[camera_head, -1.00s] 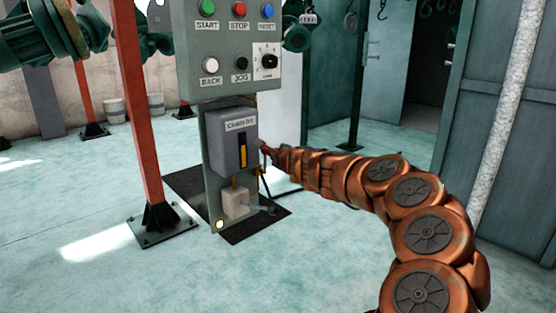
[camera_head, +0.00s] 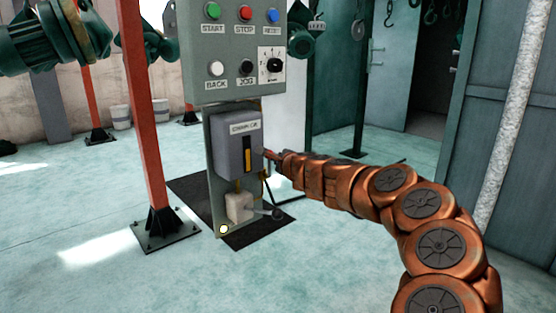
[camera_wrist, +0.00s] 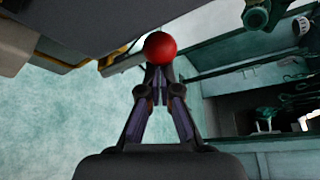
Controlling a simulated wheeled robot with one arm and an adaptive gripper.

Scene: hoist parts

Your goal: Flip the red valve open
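The red ball knob (camera_wrist: 160,48) of the valve shows whole in the wrist view, just past my fingertips. A grey bar (camera_wrist: 122,60) runs from the left towards it. My gripper (camera_wrist: 158,72) has its fingers drawn together at the tips, right at the near edge of the ball. The tips are narrower than the ball and do not reach around it. I cannot tell whether they touch it.
A button panel (camera_head: 230,50) is above the box on the same post. An orange-red column (camera_head: 146,110) stands to the left. A dark mat (camera_head: 258,232) lies under the post. A teal cabinet (camera_head: 502,120) is at the right. The floor at the front left is clear.

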